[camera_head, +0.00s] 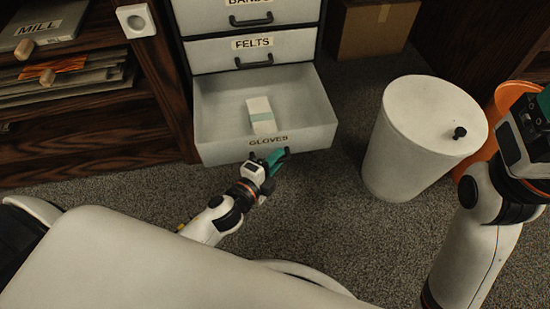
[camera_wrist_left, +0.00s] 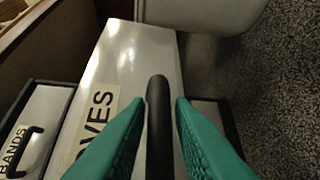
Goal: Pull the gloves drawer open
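The gloves drawer (camera_head: 218,150) is the lowest of the labelled drawers in the head view. It stands pulled well out, its inside showing with a white box with a pale green band (camera_head: 261,115) in it. My left gripper (camera_head: 275,160) is at the drawer's front, by its handle. In the left wrist view the dark handle bar (camera_wrist_left: 159,120) lies between the green fingers of my left gripper (camera_wrist_left: 160,105), with thin gaps visible beside it, so the fingers look open around it. My right gripper (camera_head: 545,104) is at the right edge, partly cut off, away from the drawer.
The felts drawer (camera_head: 215,55) above is shut. A white round bin (camera_head: 405,150) stands right of the open drawer, with an orange bin (camera_head: 507,97) behind it. A wooden shelf (camera_head: 75,155) is at the left.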

